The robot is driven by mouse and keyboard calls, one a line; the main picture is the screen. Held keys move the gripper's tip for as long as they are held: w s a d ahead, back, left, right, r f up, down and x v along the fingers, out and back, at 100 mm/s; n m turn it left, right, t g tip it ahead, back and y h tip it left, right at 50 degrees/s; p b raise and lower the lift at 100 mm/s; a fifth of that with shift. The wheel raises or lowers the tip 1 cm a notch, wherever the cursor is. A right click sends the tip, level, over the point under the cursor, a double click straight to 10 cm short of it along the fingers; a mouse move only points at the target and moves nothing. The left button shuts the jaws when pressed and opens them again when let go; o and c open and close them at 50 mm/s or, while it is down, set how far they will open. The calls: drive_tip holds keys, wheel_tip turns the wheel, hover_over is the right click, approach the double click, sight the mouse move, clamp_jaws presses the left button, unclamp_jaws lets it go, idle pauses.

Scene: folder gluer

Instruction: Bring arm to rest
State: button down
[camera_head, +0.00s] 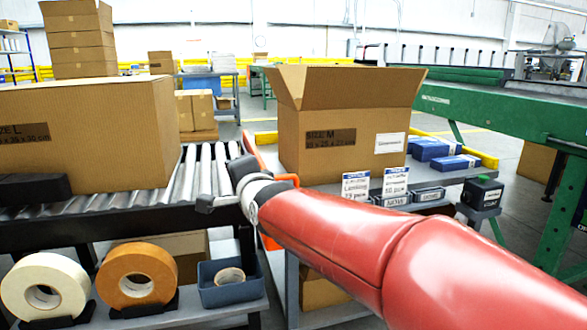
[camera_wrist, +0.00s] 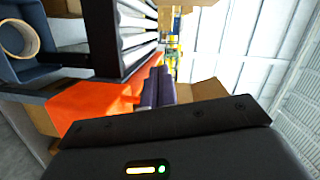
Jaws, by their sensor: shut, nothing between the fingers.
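My red arm reaches in from the lower right of the head view, with its dark wrist end (camera_head: 245,175) between the roller conveyor and the open box. My gripper (camera_wrist: 158,75) shows in the wrist view as two dark fingers side by side, shut and empty. An orange surface (camera_wrist: 90,105) lies beside the fingers in that view. In the head view the fingers are hard to make out behind the wrist. No object is in my grasp.
The conveyor (camera_head: 205,170) carries a large closed box (camera_head: 90,135) at left. An open size M box (camera_head: 340,140) stands on the grey table at centre right, close to my arm. Tape rolls (camera_head: 137,277) and a blue bin (camera_head: 228,290) sit below. A green machine (camera_head: 500,110) stands right.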

drive_tip(key=s+d+f+n+g+h, duration=0.45)
drive_tip(key=s+d+f, duration=0.45)
drive_tip(key=s+d, duration=0.4)
drive_tip(key=s+d+f+n+g+h, duration=0.3)
drive_tip(key=s+d+f+n+g, duration=0.15)
drive_tip(key=s+d+f, duration=0.75)
drive_tip(key=s+r+p, duration=0.1)
drive_tip(key=r+p, duration=0.5)
drive_tip(key=r, duration=0.1)
drive_tip(key=s+d+r+n+p, duration=0.1)
drive_tip(key=s+r+p, duration=0.1)
drive_tip(key=r+p, duration=0.5)
drive_tip(key=shift+s+d+r+p, duration=0.25)
drive_tip(key=shift+r+p, duration=0.05)
drive_tip(key=shift+r, duration=0.05)
idle(0.9)
